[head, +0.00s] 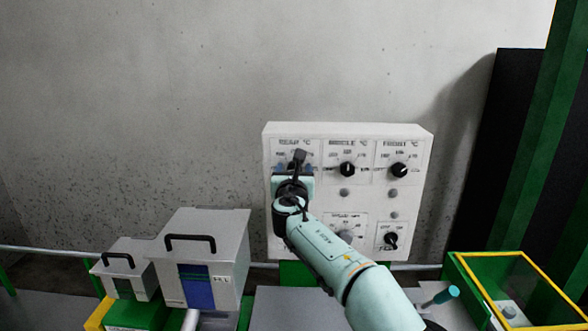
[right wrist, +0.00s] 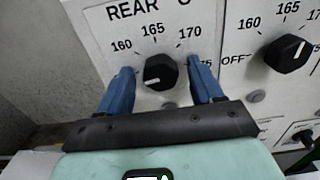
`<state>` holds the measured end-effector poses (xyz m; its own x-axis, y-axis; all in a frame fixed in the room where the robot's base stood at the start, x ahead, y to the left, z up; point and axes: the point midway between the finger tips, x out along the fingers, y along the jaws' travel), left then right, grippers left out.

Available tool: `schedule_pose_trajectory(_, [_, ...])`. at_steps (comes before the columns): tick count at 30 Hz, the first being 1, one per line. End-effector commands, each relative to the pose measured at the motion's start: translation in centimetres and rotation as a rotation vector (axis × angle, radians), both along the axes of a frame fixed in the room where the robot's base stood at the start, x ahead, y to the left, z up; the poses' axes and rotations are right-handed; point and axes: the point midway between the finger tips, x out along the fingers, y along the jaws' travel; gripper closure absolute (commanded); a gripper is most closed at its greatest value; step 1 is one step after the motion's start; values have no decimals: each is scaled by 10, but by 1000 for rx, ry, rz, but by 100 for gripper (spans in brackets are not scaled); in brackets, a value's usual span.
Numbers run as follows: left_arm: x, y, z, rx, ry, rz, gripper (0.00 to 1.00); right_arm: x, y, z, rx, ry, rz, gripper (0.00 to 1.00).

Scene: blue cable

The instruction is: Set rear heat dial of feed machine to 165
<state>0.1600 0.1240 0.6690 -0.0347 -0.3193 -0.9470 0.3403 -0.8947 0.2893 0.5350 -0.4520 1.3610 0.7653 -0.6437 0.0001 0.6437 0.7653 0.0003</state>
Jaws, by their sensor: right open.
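The rear heat dial (right wrist: 160,72) is a black knob on the white panel, under the label REAR. The marks 160, 165 and 170 show around it, and 175 is partly covered by a finger. Its white pointer line points left and slightly down, away from 165. My right gripper (right wrist: 159,68) is open, with one blue finger on each side of the knob; I cannot tell whether they touch it. In the head view my right gripper (head: 293,168) covers most of this dial at the panel's upper left. My left gripper is not in view.
The control panel (head: 361,207) also bears the middle dial (head: 347,169), the front dial (head: 398,170) and a lower right dial (head: 390,239). Grey boxes with black handles (head: 205,250) stand at left. A green bin with a yellow rim (head: 520,258) is at right.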

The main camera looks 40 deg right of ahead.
Motion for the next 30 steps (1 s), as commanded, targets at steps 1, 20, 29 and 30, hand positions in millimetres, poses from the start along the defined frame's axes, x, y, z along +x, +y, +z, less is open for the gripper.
schedule_pose_trajectory(1, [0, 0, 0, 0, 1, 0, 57, 0, 0, -1, 1, 1, 0, 34])
schedule_pose_trajectory(20, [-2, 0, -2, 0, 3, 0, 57, 0, -1, -2, 14, -10, -1, 91])
schedule_pose_trajectory(29, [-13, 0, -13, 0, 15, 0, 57, 0, 0, -3, 123, -104, -2, 91])
schedule_pose_trajectory(30, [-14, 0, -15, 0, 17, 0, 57, -1, 0, -3, 147, -124, -2, 91])
